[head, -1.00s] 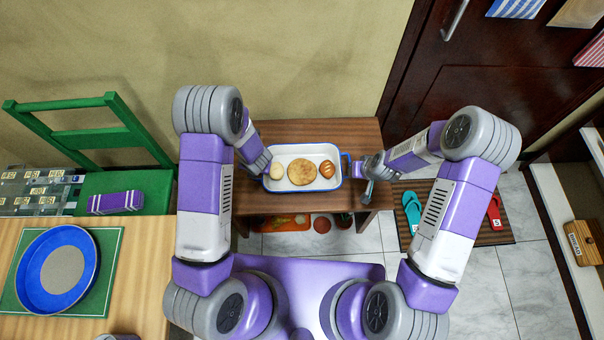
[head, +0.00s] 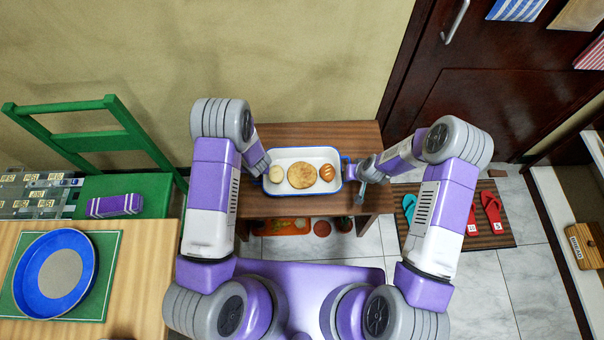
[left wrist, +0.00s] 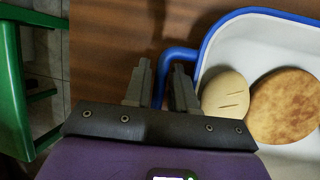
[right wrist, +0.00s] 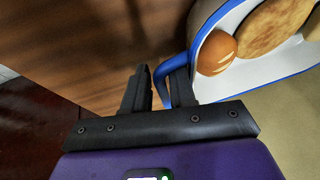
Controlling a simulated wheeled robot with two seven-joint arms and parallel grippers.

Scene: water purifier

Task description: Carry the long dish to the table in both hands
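The long white dish with a blue rim (head: 303,191) sits on a low brown wooden bench (head: 330,134). It holds a pale roll (head: 276,174), a flat round bread (head: 302,175) and a browned roll (head: 327,172). My left gripper (left wrist: 160,88) is open, with the dish's blue left handle (left wrist: 166,62) between its fingers. My right gripper (right wrist: 158,88) is open, with the blue right handle (right wrist: 168,68) between its fingers. Gaps show beside both handles. The wooden table (head: 140,245) is at the left.
A green mat (head: 107,270) with a blue plate (head: 85,275) lies on the table. A green chair (head: 150,185) with a purple box (head: 114,205) stands behind it. Sandals (head: 491,212) lie on a floor mat at the right. The bench's lower shelf holds several items.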

